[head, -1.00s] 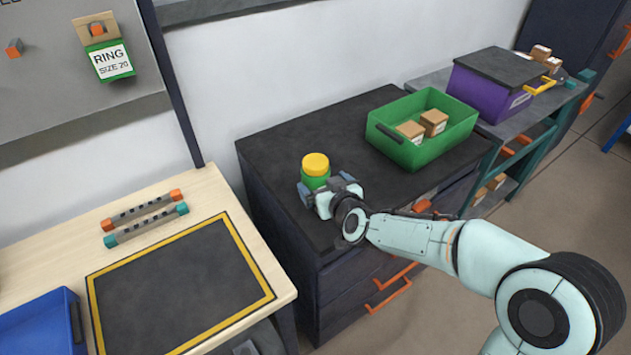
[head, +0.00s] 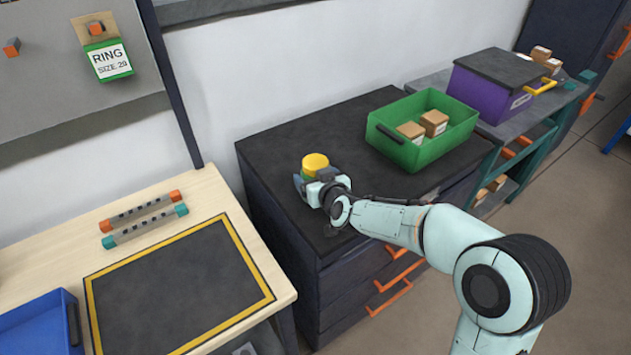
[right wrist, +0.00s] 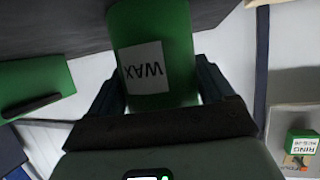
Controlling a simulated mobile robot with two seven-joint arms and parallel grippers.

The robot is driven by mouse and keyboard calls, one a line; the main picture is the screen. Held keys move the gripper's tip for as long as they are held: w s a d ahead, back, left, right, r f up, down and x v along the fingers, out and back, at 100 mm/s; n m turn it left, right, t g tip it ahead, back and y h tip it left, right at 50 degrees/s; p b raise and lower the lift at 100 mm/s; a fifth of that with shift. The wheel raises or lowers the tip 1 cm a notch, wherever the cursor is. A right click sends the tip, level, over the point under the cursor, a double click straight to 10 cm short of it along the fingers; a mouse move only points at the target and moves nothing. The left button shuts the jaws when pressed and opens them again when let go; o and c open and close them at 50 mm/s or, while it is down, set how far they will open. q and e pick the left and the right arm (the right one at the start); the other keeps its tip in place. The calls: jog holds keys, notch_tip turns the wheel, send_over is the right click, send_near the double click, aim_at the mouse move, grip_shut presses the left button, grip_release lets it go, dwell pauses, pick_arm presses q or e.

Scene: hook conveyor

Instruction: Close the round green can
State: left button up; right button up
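The round green can stands on the dark cabinet top with a yellow lid (head: 315,162) on it. I cannot tell whether the lid is fully seated. In the head view my right gripper (head: 311,184) is at the can's near side, low, and hides most of its green body. In the right wrist view the green can (right wrist: 150,40), with a white WAX label, sits between the two fingers of my right gripper (right wrist: 160,70). The fingers are spread around it, and firm contact is not visible. The lid is not seen there. My left gripper is not in view.
A green bin (head: 425,150) with small boxes stands right of the can on the cabinet top (head: 290,135). A purple box (head: 490,95) stands beyond it. On the left, a wooden table (head: 85,230) bears two bars and a dark mat. A wall is behind.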

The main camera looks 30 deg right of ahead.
jog(key=shift+r, duration=0.1)
jog(key=c, duration=1)
jog(key=shift+r, duration=0.1)
jog(key=shift+r+p, duration=0.4)
jog(key=shift+r, duration=0.2)
notch_tip(320, 180, up, 11)
jog(key=p, duration=0.7)
jog(key=shift+f, duration=0.15)
pick_arm(q)
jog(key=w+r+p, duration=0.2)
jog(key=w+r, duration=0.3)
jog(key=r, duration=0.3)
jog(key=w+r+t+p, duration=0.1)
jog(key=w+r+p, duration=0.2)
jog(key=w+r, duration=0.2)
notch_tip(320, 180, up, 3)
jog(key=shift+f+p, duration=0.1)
jog(key=shift+p, duration=0.25)
pick_arm(e)
notch_tip(320, 180, up, 8)
jog(key=shift+f, duration=0.1)
